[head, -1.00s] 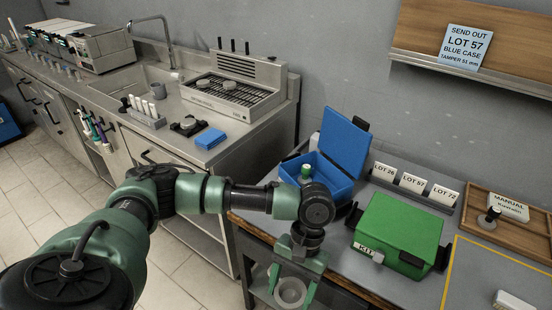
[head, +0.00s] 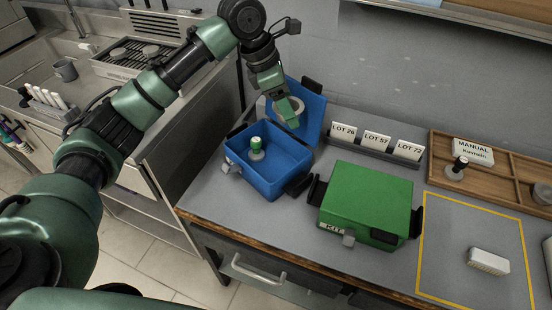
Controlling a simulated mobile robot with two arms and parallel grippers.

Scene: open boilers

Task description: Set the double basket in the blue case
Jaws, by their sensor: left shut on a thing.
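The blue case (head: 268,187) stands open on the grey table, its lid (head: 308,108) tilted up at the back. A tamper with a green knob (head: 256,145) stands inside it. My left gripper (head: 287,103) is shut on a round metal basket (head: 290,120), which it holds above the back part of the case, in front of the lid. The gripper partly hides the basket, so I cannot tell how deep it is. My right gripper is out of view.
A closed green case (head: 366,200) marked KIT stands right of the blue case. Lot cards (head: 376,141) stand behind it. A wooden tray (head: 500,175) holds a dark-knobbed tamper and a manual card. A white block (head: 488,262) lies inside the yellow-outlined area.

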